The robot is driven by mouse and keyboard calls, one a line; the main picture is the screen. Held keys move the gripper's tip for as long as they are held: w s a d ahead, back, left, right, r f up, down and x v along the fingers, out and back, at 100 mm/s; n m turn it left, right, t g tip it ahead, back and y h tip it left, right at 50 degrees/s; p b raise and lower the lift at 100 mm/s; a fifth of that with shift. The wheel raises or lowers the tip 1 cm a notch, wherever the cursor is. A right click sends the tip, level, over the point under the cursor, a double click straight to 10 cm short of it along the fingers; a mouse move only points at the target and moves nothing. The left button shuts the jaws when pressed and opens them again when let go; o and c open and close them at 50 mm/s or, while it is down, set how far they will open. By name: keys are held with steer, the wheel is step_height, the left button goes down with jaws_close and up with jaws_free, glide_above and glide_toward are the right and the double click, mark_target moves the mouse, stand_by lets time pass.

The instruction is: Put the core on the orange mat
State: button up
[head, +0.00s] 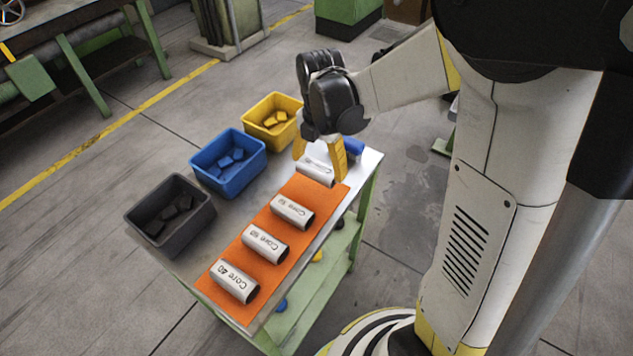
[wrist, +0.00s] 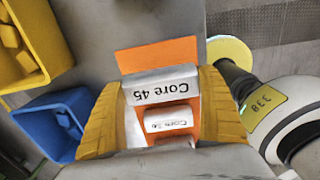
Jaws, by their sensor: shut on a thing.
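My gripper (head: 319,168) is at the far end of the orange mat (head: 239,247), pointing down. Its yellow fingers are shut on a white core (head: 316,172). In the wrist view this core reads "Core 45" (wrist: 160,88) and lies crosswise between the fingers, with orange mat (wrist: 155,55) showing behind it. The core is at or just above the mat; I cannot tell whether it touches. Three other white cores lie in a row on the mat: a near one reading "Core 40" (head: 235,283), a middle one (head: 265,244) and a farther one (head: 292,211).
Black (head: 172,222), blue (head: 228,166) and yellow (head: 272,118) bins with small parts stand along the table's left side. A blue object (head: 353,147) is at the table's far right corner, behind my gripper. A lower green shelf (head: 315,268) holds small items.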

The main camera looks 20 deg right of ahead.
mark_target(317, 178)
steer(key=shift+s+a+f, duration=0.1)
steer(key=shift+a+f, duration=0.15)
steer(key=shift+a, duration=0.1)
steer(key=shift+f, duration=0.2)
steer(key=shift+f+b, duration=1.05)
steer(key=shift+f, duration=0.7)
steer(key=shift+f, duration=0.15)
steer(key=o, duration=1.2)
